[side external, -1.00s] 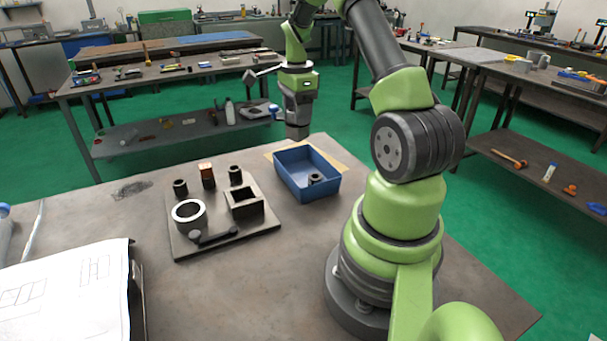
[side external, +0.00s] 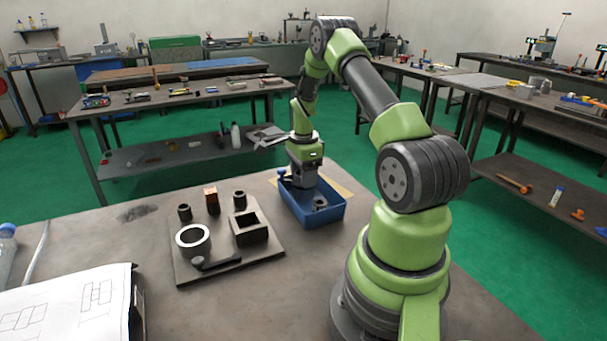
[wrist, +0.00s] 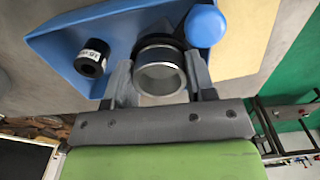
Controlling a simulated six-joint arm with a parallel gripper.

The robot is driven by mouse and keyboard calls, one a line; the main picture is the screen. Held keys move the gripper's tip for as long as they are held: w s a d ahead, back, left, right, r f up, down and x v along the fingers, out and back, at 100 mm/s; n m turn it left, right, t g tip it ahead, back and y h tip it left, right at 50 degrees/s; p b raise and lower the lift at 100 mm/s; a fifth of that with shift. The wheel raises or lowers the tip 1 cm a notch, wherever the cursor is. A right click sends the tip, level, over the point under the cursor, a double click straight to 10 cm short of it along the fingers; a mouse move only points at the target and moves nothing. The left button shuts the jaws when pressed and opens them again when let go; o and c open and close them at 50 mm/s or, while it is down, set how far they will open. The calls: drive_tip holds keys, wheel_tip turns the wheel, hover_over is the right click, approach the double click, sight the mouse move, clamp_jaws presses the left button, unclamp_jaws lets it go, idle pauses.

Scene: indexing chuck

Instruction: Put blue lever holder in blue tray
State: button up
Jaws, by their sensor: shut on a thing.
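The blue lever holder, a metal ring with a dark collar (wrist: 160,68) and a blue ball knob (wrist: 205,26), is between my fingers in the wrist view. Its knob also shows beside my gripper in the side view (side external: 283,173). My gripper (wrist: 160,85) is shut on the holder; in the side view it (side external: 303,190) is low over the blue tray (side external: 326,216). The tray also shows under the holder in the wrist view (wrist: 65,38). Whether the holder touches the tray floor cannot be told, as the gripper and tray wall hide its underside.
A black hollow cylinder (wrist: 92,57) stands in the tray, close to my left finger in the wrist view. Left of the tray, a dark board (side external: 235,262) holds a ring, a square block, a black lever (side external: 215,264) and small posts.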

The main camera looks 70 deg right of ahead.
drive_tip(key=shift+f, duration=0.1)
drive_tip(key=o, duration=1.2)
wheel_tip(320, 180, up, 12)
drive_tip(key=w+a+r+n+t, duration=0.25)
drive_tip(key=a+r+n, duration=0.65)
drive_tip(key=a+r, duration=0.45)
drive_tip(key=s+a+n+t, duration=0.1)
drive_tip(key=s+a+n, duration=0.3)
drive_tip(key=a, duration=0.1)
drive_tip(key=s+a+n+t+y, duration=0.1)
drive_tip(key=s+a+n+t, duration=0.1)
drive_tip(key=s+a+n, duration=0.2)
drive_tip(key=s+a+r+n+t+y, duration=0.1)
drive_tip(key=s+a+n, duration=0.3)
drive_tip(key=a+n, duration=0.2)
drive_tip(key=shift+a+t, duration=0.35)
drive_tip(key=shift+a, duration=0.9)
